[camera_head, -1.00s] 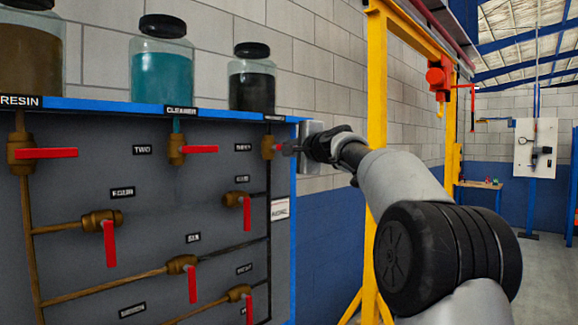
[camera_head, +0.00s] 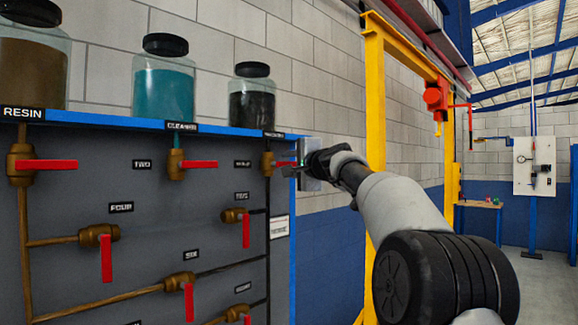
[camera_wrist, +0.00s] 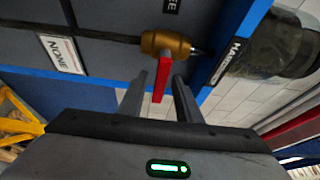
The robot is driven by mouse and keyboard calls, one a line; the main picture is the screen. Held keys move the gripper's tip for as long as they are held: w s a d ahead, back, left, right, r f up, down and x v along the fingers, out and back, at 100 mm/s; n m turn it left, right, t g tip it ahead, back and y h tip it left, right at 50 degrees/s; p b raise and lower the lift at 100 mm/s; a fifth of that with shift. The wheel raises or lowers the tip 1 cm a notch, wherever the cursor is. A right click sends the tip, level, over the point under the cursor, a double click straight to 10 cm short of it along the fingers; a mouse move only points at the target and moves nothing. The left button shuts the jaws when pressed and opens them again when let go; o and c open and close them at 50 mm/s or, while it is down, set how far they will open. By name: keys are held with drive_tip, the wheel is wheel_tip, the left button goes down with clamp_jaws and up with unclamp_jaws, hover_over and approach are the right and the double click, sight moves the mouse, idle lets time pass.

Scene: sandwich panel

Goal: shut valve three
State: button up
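Valve three is at the top right of the grey panel in the head view, with a brass body (camera_head: 266,162) on a vertical pipe below the dark jar. Its red handle (camera_head: 284,163) points right, across the pipe, to my gripper (camera_head: 293,167). In the wrist view, the brass body (camera_wrist: 165,43) is ahead, and the red handle (camera_wrist: 161,82) reaches back between the two fingers of my gripper (camera_wrist: 159,77). The fingers are apart, one on each side of the handle, with gaps visible. The label beside the valve is partly cut off in the wrist view.
Valves with handles pointing right (camera_head: 45,165) (camera_head: 198,164) share the top row; lower valves have handles hanging down (camera_head: 246,230). Jars (camera_head: 163,90) stand on the blue top ledge (camera_head: 100,118). A yellow frame (camera_head: 375,120) stands right of the panel.

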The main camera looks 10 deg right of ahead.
drive_tip(key=b+v, duration=0.5)
drive_tip(key=v, duration=1.2)
drive_tip(key=shift+s+d, duration=0.15)
